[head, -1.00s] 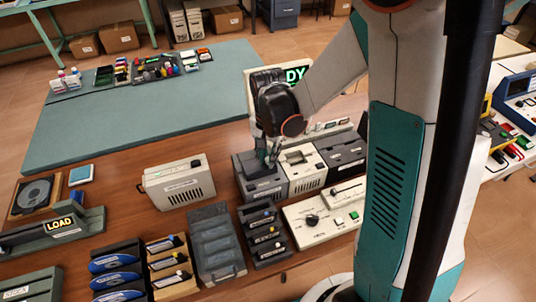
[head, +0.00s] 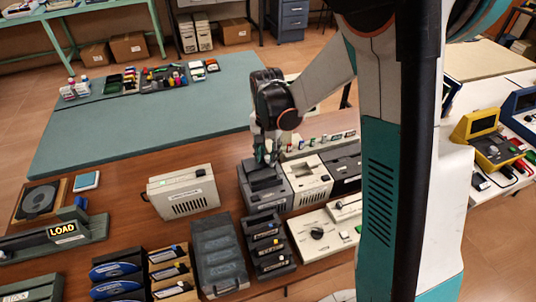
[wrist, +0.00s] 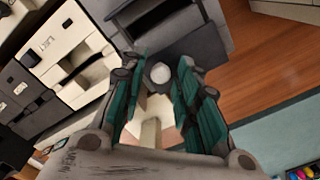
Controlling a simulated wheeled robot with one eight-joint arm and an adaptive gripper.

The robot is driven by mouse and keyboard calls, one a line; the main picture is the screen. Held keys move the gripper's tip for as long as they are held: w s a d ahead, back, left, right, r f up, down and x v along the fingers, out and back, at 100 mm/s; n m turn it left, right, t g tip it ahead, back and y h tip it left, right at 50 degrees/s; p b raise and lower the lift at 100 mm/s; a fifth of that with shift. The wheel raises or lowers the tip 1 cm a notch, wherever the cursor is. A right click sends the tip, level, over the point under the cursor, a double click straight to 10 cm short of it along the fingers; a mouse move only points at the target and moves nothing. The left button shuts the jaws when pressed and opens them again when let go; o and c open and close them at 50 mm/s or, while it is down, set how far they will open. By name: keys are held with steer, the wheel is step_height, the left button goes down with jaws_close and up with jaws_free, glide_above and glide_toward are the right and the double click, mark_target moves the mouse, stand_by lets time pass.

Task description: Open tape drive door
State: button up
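A dark grey drive unit (head: 268,196) stands at the left end of a row of similar units on the wooden table. It also shows in the wrist view (wrist: 195,38), with a dark flat part projecting toward my gripper. My gripper (head: 265,156) points down just above this unit. In the wrist view my gripper (wrist: 163,88) has its teal fingers apart. A pale round knob (wrist: 160,73) shows between the fingertips; I cannot tell whether they touch it. The door's exact outline is partly hidden by the fingers.
A cream unit (head: 309,183) and another dark unit (head: 345,168) stand close on the right. A cream case (head: 183,191) stands left. Cartridge racks (head: 266,244) and a clear-lidded box (head: 219,250) are in front. The green mat (head: 150,118) behind has free room.

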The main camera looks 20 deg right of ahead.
mark_target(268, 157)
stand_by(0.3)
step_height(268, 157, up, 12)
stand_by(0.5)
stand_by(0.3)
steer(key=s+r+n+t+b, duration=0.1)
steer(key=s+r+n+t, duration=0.3)
steer(key=s, duration=1.6)
steer(key=n+t, duration=0.3)
steer(key=n, duration=0.2)
steer(key=shift+b, duration=0.4)
steer(key=shift+a, duration=0.15)
